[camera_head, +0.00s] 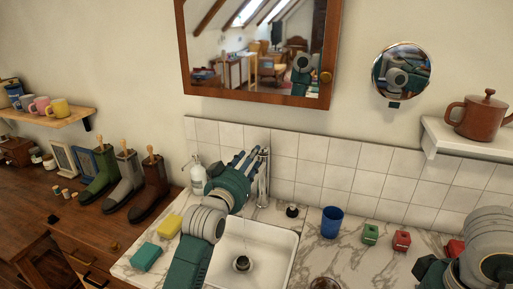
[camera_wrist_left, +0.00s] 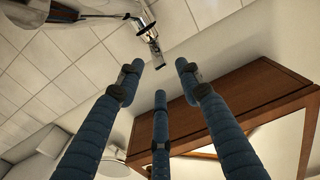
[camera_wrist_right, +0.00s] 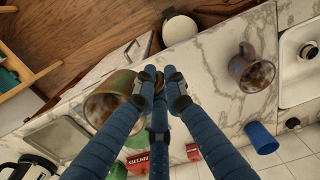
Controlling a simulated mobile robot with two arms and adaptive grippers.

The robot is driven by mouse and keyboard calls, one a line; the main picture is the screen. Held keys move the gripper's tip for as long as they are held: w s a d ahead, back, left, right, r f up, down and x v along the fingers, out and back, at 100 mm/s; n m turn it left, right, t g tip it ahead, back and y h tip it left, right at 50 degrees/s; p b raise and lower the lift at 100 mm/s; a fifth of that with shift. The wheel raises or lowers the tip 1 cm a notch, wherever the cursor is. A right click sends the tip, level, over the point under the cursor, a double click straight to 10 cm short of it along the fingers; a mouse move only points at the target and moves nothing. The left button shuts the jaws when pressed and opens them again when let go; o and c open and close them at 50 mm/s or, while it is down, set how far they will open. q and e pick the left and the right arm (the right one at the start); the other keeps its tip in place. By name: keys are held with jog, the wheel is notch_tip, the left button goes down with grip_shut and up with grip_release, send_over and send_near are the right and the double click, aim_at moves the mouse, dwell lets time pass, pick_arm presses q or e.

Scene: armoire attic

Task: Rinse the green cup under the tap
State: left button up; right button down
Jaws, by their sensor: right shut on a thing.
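The green cup (camera_wrist_right: 112,98), a greenish-brown mug seen from above, is held at my right gripper (camera_wrist_right: 157,77) in the right wrist view. The fingertips close together at its right side; the exact grip is partly hidden by the fingers. In the head view only my right arm shows at the lower right edge. My left gripper (camera_head: 240,163) is beside the chrome tap (camera_head: 264,178), above the back of the white sink (camera_head: 291,250). In the left wrist view its fingers (camera_wrist_left: 163,78) are spread and empty, with the tap (camera_wrist_left: 147,30) just beyond them.
A blue cup (camera_head: 332,222), a green box (camera_head: 370,233) and a red box (camera_head: 401,241) stand right of the sink. A mug (camera_wrist_right: 250,73) with dark contents stands near the sink. Yellow (camera_head: 170,226) and green (camera_head: 146,257) sponges and a soap bottle (camera_head: 198,180) are left.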

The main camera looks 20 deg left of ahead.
pick_arm(q)
jog(key=w, duration=0.5)
jog(key=shift+w+d+f+p, duration=0.1)
jog(key=shift+w+f+p, duration=0.05)
jog(key=shift+f+p, duration=0.15)
jog(key=shift+w+r, duration=0.2)
jog(key=shift+w, duration=0.2)
jog(key=shift+f, duration=0.1)
jog(key=shift+w, duration=0.1)
jog(key=shift+c, duration=0.2)
grip_shut()
